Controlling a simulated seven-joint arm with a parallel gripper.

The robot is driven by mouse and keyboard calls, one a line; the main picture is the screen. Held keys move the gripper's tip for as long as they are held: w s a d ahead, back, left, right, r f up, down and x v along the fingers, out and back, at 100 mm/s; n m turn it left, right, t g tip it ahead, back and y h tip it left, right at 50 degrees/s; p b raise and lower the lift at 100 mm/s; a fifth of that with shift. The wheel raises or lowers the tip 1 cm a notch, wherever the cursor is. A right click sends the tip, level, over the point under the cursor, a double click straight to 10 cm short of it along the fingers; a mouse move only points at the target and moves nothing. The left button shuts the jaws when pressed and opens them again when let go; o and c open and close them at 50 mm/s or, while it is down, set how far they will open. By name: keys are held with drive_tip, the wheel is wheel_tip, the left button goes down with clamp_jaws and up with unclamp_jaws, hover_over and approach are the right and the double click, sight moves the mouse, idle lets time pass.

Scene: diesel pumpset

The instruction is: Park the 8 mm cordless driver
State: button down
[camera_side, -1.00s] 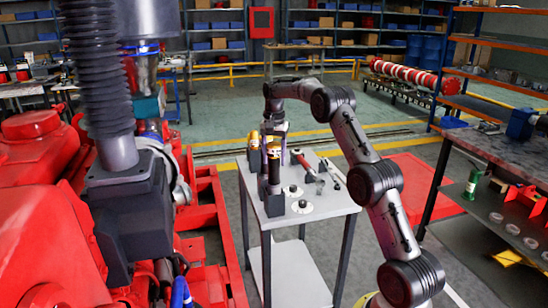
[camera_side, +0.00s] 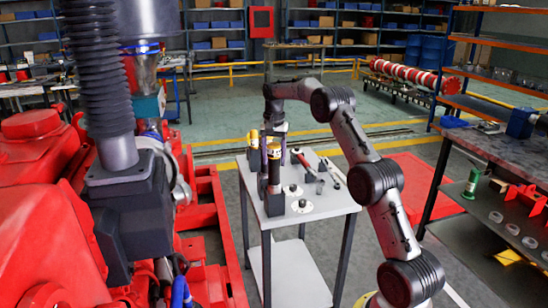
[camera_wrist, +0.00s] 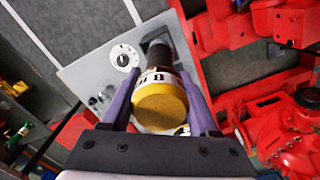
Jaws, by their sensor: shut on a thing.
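The 8 mm cordless driver (camera_side: 274,171) is upright over a dark block at the front of the small grey table (camera_side: 318,205). In the wrist view the driver (camera_wrist: 158,100) shows its yellow round end and a pale band marked 8. My gripper (camera_wrist: 158,84) has its two purple fingers on either side of it and is shut on it. The driver's far end reaches the dark holder (camera_wrist: 154,45); how deep it sits there I cannot tell. In the side view my gripper (camera_side: 274,152) is at the driver's upper part.
A second yellow-topped driver (camera_side: 254,138) stands just behind and left. White round discs (camera_side: 302,206) and several tools (camera_side: 333,170) lie on the table to the right. The red engine (camera_side: 40,190) fills the left. A workbench (camera_side: 490,150) stands at the right.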

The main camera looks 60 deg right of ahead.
drive_tip(key=shift+f, duration=0.7)
drive_tip(key=shift+c, duration=0.6)
unclamp_jaws()
drive_tip(key=shift+o, duration=0.3)
drive_tip(key=shift+f, duration=0.25)
wheel_tip(320, 180, up, 14)
drive_tip(key=shift+r, duration=0.1)
